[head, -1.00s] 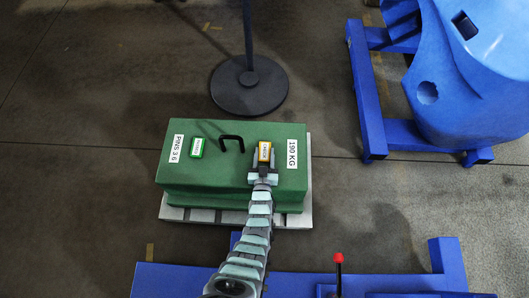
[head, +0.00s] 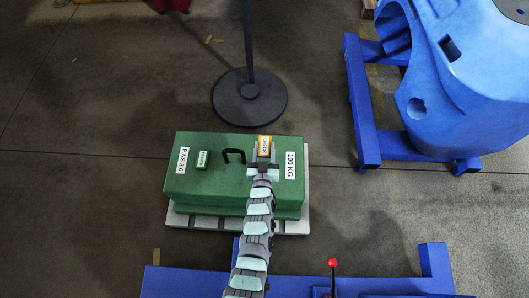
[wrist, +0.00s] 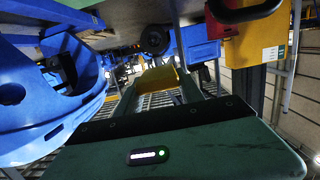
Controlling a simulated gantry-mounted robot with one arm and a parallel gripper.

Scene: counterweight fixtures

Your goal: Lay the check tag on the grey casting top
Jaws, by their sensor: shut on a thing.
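The check tag (head: 265,146), a small yellow-orange block with a white label, is held in my gripper (head: 264,158) near the back edge of a green casting (head: 222,180). I cannot tell whether the tag touches the casting top. The casting is green, not grey, and has a black handle (head: 234,155) and white labels reading "PINS 3.6" and "190 KG". A green tag (head: 202,159) with a pale label lies on its left half. A yellow piece (wrist: 158,79) shows ahead in the wrist view, probably the held tag.
The casting sits on a light grey pallet (head: 240,224). A black round stand base (head: 249,98) with a pole is behind it. A large blue casting (head: 470,90) on a blue frame (head: 366,120) stands at right. A blue frame (head: 190,282) with a red-tipped lever (head: 333,263) is in front.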

